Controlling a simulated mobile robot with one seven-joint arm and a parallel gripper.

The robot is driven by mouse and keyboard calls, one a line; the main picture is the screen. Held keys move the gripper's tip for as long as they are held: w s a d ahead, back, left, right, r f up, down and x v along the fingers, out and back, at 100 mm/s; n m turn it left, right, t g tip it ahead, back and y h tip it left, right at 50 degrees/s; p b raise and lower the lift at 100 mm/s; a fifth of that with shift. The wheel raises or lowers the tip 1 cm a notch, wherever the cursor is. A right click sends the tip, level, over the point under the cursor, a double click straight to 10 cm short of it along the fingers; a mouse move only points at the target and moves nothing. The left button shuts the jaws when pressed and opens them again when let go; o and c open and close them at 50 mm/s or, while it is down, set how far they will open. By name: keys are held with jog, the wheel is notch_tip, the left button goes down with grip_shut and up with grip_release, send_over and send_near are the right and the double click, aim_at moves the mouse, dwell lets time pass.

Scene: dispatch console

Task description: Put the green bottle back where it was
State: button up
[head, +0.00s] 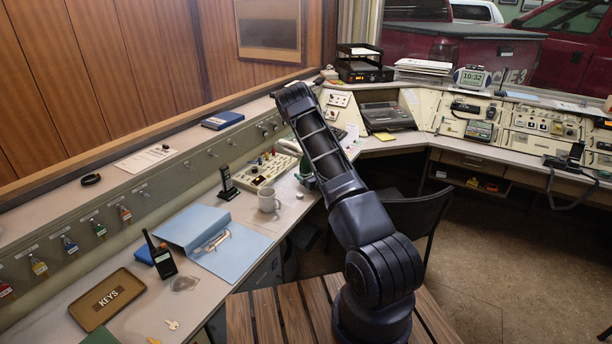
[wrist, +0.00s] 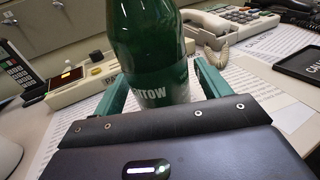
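The green bottle (wrist: 152,45) stands upright in the middle of the wrist view, with white lettering low on its side. Its top is cut off by the picture edge and its base is hidden behind my gripper's body. My gripper (wrist: 160,74) has one green finger on each side of the bottle. The fingers lie very close to the glass, and I cannot tell whether they press on it. In the head view my arm covers most of this spot. Only a little dark green shows beside the arm, by the desk edge.
A white mug (head: 268,200), a cream control panel (head: 264,170) and a black handset (head: 227,184) stand on the left desk. A blue folder (head: 226,246), a radio (head: 161,256) and a keys tray (head: 107,299) lie nearer. A dark chair (head: 420,213) is right of my arm.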

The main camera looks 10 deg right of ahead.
jog(key=v, duration=1.2)
jog(key=w+d+r+m+g+h, duration=0.1)
jog(key=w+r+m+h, duration=0.15)
jog(key=r+m, duration=0.45)
jog(key=w+d+r+m+h, duration=0.1)
jog(key=r+m+h, duration=0.4)
jog(key=r, duration=0.4)
jog(key=s+a+r+m+g, duration=0.1)
jog(key=s+r+m+g, duration=0.1)
jog(key=s+r+m, duration=0.35)
jog(key=s+r+m+g, duration=0.1)
jog(key=s+r+m, duration=0.1)
jog(key=r+m, duration=0.5)
jog(key=s+a+r+m+g, duration=0.2)
jog(key=s+a+r+m, duration=0.1)
jog(key=s, duration=1)
jog(key=s+a+r+m+g, duration=0.3)
jog(key=s+r+m, duration=0.3)
jog(key=s, duration=0.7)
jog(key=s+a+r+m+g, duration=0.3)
jog(key=s+m, duration=0.4)
jog(key=s, duration=0.7)
jog(key=shift+r+y, duration=0.35)
jog(key=shift+r, duration=0.35)
